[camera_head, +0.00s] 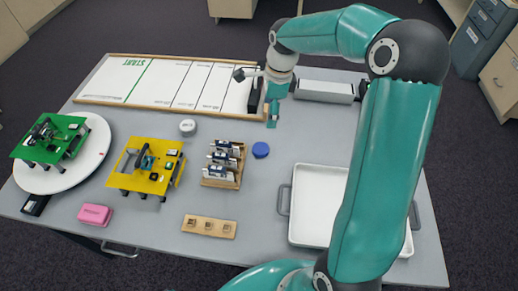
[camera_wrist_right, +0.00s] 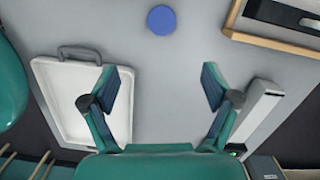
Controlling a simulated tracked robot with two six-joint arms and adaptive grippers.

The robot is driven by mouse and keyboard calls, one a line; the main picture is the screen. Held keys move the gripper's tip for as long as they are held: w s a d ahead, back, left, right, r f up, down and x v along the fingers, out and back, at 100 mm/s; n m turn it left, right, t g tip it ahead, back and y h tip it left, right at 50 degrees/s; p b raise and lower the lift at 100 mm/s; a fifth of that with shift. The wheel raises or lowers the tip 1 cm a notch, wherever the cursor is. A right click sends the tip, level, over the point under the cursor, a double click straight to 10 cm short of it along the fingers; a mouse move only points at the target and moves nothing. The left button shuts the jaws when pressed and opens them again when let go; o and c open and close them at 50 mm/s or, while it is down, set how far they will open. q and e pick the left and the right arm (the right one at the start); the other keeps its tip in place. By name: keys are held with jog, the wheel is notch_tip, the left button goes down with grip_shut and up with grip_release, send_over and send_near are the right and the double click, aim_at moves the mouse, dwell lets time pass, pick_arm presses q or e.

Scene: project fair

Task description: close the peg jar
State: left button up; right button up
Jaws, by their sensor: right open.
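A blue round disc (camera_head: 261,150), which looks like a lid, lies on the grey table right of the wooden card rack. It also shows in the right wrist view (camera_wrist_right: 161,20), ahead of the fingers. A small whitish round container (camera_head: 188,127) stands to its left; it may be the peg jar, but its contents are too small to tell. My right gripper (camera_head: 258,98) is above the table's back part, behind the blue disc and apart from it. In the wrist view its fingers (camera_wrist_right: 162,85) are spread with nothing between them. My left gripper is not in view.
A white tray (camera_head: 310,205) stands at the right. A wooden rack (camera_head: 222,178) holds cards. A yellow board (camera_head: 130,182), a green board (camera_head: 35,150) on a white disc, a pink block (camera_head: 95,214) and a wooden holed strip (camera_head: 209,227) lie around. A long white board (camera_head: 165,82) lines the back.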

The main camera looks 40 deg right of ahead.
jog(key=shift+w+a, duration=0.1)
send_over(261, 148)
jog(key=f, duration=1.1)
jog(key=shift+s+f+p, duration=0.3)
jog(key=shift+s+f, duration=0.05)
jog(key=shift+w+f+p, duration=0.15)
jog(key=shift+f+p, duration=0.25)
jog(key=shift+f, duration=0.9)
jog(key=shift+w+f+p, duration=0.15)
jog(key=shift+f+p, duration=0.2)
jog(key=shift+f, duration=0.9)
jog(key=shift+c, duration=0.2)
jog(key=c, duration=0.7)
